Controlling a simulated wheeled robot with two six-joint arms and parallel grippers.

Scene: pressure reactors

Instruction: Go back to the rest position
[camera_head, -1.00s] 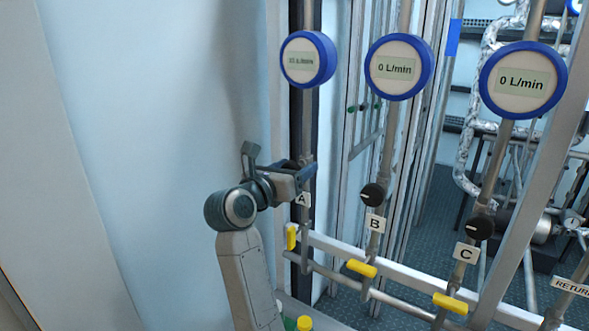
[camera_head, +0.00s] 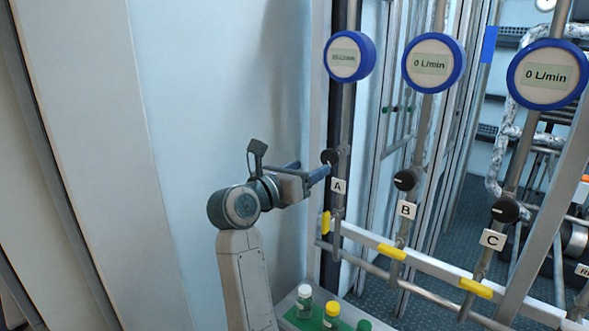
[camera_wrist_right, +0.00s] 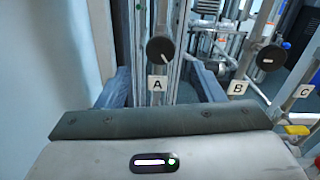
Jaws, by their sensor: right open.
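My right gripper (camera_head: 322,172) is in the middle of the head view, its jaws pointing right toward the pipe with label A (camera_head: 338,187). It is open with nothing between its fingers. The black knob A (camera_head: 330,157) shows just beyond the fingertips, apart from them as far as I can tell. In the right wrist view knob A (camera_wrist_right: 160,49) appears ahead, between the two spread fingers (camera_wrist_right: 160,72). My left gripper is not in view.
Knobs B (camera_head: 405,180) and C (camera_head: 506,209) and several blue-rimmed gauges (camera_head: 433,63) sit on pipes to the right. Yellow-handled valves (camera_head: 391,251) line the lower rail. Small bottles (camera_head: 332,314) stand on a tray below. A pale wall (camera_head: 200,110) fills the left.

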